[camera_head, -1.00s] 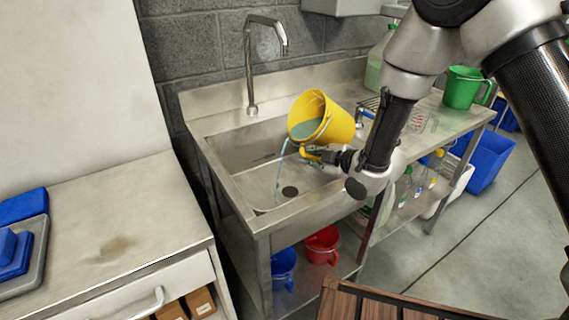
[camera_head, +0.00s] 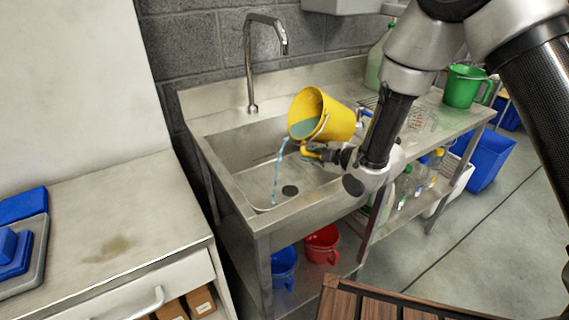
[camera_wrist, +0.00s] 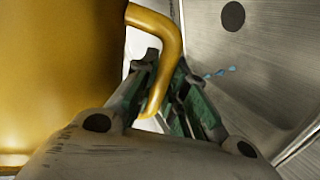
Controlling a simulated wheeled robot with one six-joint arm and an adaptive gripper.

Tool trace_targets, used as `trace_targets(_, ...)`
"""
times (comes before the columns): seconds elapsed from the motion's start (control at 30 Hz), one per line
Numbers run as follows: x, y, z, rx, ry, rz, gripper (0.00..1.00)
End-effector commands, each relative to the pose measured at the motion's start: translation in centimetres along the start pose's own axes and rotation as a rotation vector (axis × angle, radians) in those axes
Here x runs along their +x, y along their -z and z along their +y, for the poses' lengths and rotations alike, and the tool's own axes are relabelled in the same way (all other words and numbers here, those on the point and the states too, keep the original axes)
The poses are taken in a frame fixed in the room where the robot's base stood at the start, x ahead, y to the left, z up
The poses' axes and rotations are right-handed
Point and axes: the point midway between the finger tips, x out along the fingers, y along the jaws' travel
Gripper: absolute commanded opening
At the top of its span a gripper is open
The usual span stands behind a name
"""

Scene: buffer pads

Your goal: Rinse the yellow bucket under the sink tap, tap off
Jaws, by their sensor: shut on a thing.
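The yellow bucket (camera_head: 336,121) is held tilted above the right part of the sink basin (camera_head: 240,150), its mouth facing left and down. Bluish water shows inside it, and a thin stream falls from its lip into the basin near the dark drain (camera_head: 290,190). My gripper (camera_head: 318,153) is shut on the bucket's yellow handle. In the wrist view my gripper (camera_wrist: 168,105) has the curved handle (camera_wrist: 162,50) between its fingers, with the bucket wall (camera_wrist: 60,70) at left. The tap (camera_head: 250,60) stands at the back of the sink; no water shows at its spout.
A green bucket (camera_head: 463,88) stands on the steel counter at right. A blue bucket (camera_head: 284,268) and a red bucket (camera_head: 322,243) sit on the shelf under the sink. A wooden slatted top is at the bottom.

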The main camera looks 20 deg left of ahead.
Motion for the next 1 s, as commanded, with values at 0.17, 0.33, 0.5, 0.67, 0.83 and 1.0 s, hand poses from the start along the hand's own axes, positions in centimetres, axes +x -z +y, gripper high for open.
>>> trace_targets(0.17, 0.00, 0.09, 0.21, -0.010, -0.005, -0.001, 0.00)
trace_targets(0.33, -0.04, 0.08, 0.30, -0.022, -0.006, -0.008, 0.00)
trace_targets(0.5, -0.09, 0.05, 0.39, -0.035, -0.006, -0.016, 0.00)
trace_targets(0.67, -0.08, -0.04, 0.35, -0.043, -0.007, -0.021, 0.00)
trace_targets(0.83, -0.06, -0.11, 0.30, -0.054, -0.007, -0.026, 0.00)
trace_targets(1.0, -0.04, -0.18, 0.26, -0.064, -0.008, -0.032, 0.00)
